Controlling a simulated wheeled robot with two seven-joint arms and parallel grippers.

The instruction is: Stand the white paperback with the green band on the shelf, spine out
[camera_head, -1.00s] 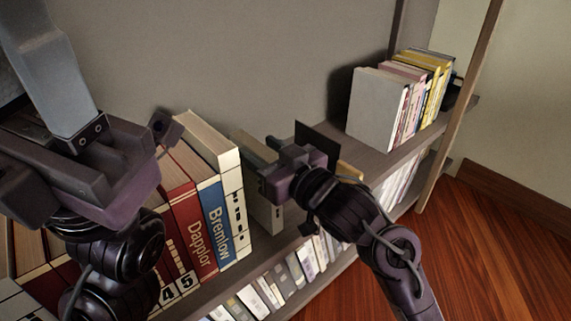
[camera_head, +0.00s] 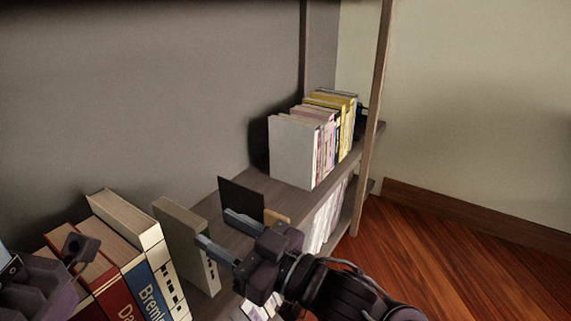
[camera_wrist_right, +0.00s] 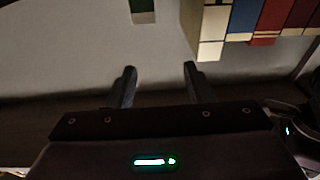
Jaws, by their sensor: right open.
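A thin pale book (camera_head: 186,250), likely the white paperback, stands upright on the shelf, just right of the row of thick books and with a gap to it.
Thick books, including a blue one (camera_head: 150,290) and a red one (camera_head: 112,295), stand at the left. A dark upright plate (camera_head: 242,197) stands behind my right fingers. A row of books beginning with a white one (camera_head: 291,152) stands farther right, near the shelf post (camera_head: 368,120).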

